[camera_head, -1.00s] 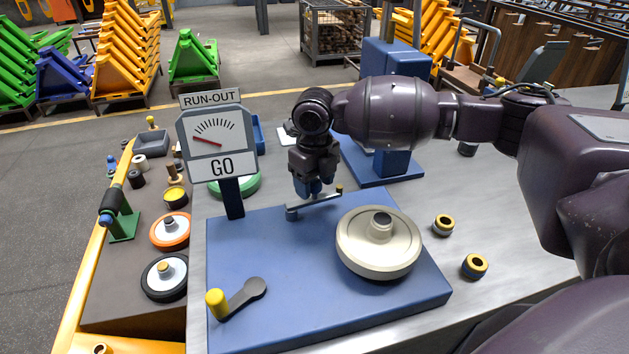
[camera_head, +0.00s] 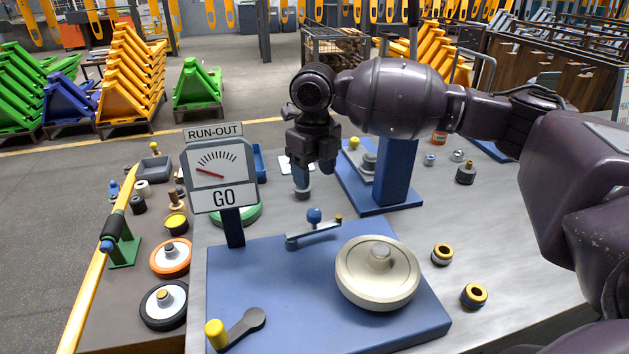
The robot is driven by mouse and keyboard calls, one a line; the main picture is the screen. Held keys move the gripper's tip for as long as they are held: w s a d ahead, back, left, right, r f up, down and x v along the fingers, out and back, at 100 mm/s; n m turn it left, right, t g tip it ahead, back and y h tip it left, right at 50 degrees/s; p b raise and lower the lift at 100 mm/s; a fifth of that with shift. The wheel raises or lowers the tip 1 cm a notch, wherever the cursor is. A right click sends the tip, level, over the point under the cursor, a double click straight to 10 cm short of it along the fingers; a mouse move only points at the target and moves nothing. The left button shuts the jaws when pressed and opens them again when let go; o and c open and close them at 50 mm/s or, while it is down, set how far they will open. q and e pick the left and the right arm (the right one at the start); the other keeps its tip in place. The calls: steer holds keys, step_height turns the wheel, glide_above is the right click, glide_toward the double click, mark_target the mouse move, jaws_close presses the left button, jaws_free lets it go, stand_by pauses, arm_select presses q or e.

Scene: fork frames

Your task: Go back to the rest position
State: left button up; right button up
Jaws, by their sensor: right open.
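My right gripper (camera_head: 315,178) hangs from my dark purple right arm, fingers pointing down and spread apart. It is open and empty, above and apart from the blue knob (camera_head: 314,215) of the small lever (camera_head: 312,233) on the blue gauge base (camera_head: 290,280). My left gripper is not in view. A cream wheel (camera_head: 377,285) sits on the base's right part. The gauge sign (camera_head: 221,175) reads RUN-OUT and GO, with its red needle toward the left.
A blue press-like stand (camera_head: 395,175) stands just behind and right of the gripper. Loose rings (camera_head: 442,253) lie right of the base. A side bench (camera_head: 120,290) at left holds wheels and small parts. Bare metal table shows at the right.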

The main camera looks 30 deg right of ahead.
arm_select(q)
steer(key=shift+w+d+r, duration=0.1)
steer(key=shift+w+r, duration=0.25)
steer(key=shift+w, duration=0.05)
